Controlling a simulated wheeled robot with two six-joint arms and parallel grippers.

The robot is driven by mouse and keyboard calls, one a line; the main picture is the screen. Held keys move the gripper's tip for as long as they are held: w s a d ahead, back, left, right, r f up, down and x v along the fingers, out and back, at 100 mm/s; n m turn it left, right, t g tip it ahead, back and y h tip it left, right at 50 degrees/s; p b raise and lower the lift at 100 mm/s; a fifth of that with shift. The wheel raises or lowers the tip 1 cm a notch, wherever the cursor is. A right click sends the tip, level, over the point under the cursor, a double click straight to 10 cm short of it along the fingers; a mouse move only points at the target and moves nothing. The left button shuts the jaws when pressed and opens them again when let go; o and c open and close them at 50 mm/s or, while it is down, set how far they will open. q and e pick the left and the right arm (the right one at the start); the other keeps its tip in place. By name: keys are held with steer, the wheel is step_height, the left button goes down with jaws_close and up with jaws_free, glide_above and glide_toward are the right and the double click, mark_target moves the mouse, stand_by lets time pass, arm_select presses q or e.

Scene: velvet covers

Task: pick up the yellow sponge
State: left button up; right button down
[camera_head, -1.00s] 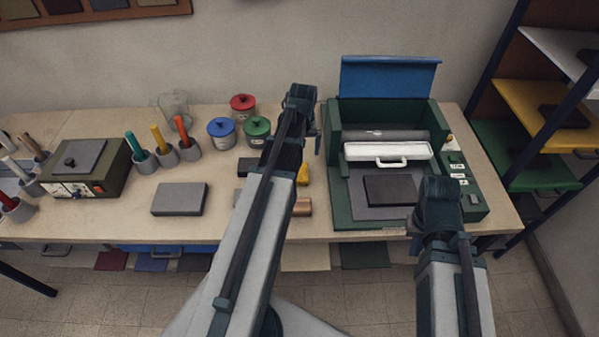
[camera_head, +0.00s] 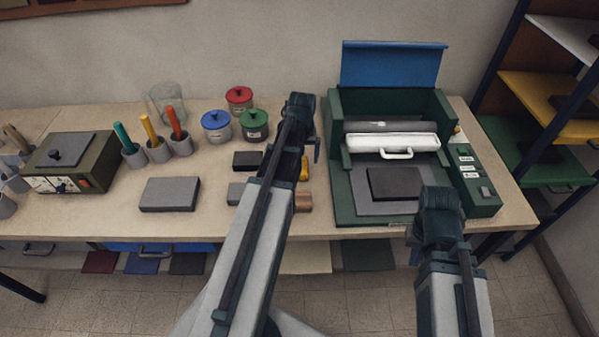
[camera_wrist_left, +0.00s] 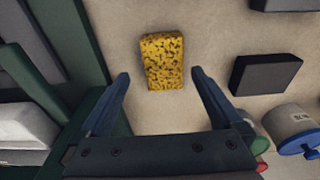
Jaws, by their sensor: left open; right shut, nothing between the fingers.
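The yellow sponge (camera_wrist_left: 162,61) is a speckled block lying on the table in the left wrist view. In the head view only a strip of the sponge (camera_head: 305,168) shows beside my left arm, which hides the rest. My left gripper (camera_wrist_left: 160,76) is open and empty, its fingers pointing toward the sponge, one on each side of its near end. I cannot tell its height above the table. My right gripper (camera_head: 416,252) is shut and empty in front of the green press, low at the table's front edge.
The green press (camera_head: 345,200) with a raised blue lid stands right of the sponge. A dark block (camera_wrist_left: 265,74) and several lidded jars, one blue (camera_wrist_left: 294,125), are nearby. A brown block (camera_head: 303,201) lies in front. Shelves (camera_head: 540,150) stand at the far right.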

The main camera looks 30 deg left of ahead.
arm_select(q)
steer(key=f+b, duration=0.3)
steer(key=a+f+b, duration=0.1)
steer(key=f+b, duration=0.1)
steer(key=shift+w+f, duration=0.1)
steer(key=shift+w, duration=0.15)
steer(key=c, duration=1.4)
step_height(320, 180, up, 10)
steer(key=p, duration=1)
steer(key=shift+r, duration=0.2)
steer(key=shift+f, duration=0.1)
